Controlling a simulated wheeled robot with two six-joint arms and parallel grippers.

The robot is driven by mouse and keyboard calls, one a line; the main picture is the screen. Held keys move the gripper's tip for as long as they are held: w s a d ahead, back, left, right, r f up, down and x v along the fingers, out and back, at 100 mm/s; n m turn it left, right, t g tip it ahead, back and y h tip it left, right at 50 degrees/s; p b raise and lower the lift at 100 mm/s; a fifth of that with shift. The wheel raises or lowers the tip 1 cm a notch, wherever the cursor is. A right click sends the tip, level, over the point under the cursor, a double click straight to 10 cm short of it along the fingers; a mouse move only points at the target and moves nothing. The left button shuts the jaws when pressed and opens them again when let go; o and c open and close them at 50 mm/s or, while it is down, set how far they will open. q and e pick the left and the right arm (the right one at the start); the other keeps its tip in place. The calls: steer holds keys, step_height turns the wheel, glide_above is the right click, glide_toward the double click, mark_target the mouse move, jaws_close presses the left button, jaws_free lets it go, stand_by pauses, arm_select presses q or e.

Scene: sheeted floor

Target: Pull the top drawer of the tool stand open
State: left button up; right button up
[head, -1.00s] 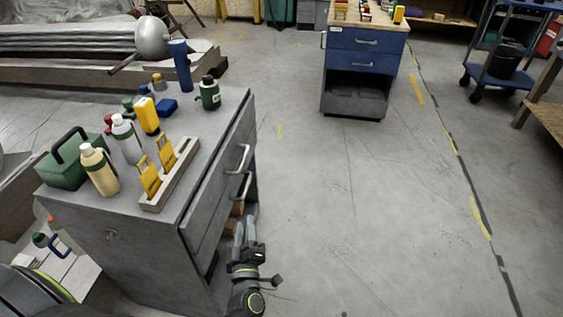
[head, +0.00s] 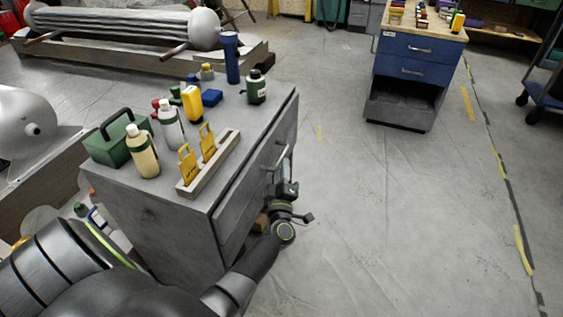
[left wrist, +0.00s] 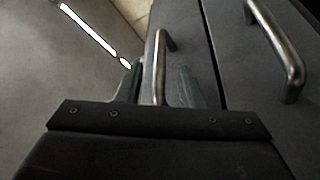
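The grey tool stand (head: 165,230) stands at the left, with drawers on its right-hand face. Its drawers look shut. The upper metal handle (head: 276,157) shows beside my left gripper (head: 288,168), which is at the drawer front. The lower handle is hidden there. In the left wrist view, one bar handle (left wrist: 161,62) lies between the two spread fingers of my left gripper (left wrist: 157,88); contact is not clear. A second handle (left wrist: 277,48) is at the right on the neighbouring drawer. I cannot tell which of the two is the top drawer. My right gripper is not in view.
On the stand are a green toolbox (head: 116,143), several bottles, a blue cylinder (head: 231,58) and a holder (head: 211,170) with yellow tools. A blue drawer cabinet (head: 410,75) stands at the back. The floor (head: 390,220) to the right is clear.

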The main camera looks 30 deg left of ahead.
arm_select(q)
steer(key=shift+x, duration=1.65)
jaws_close()
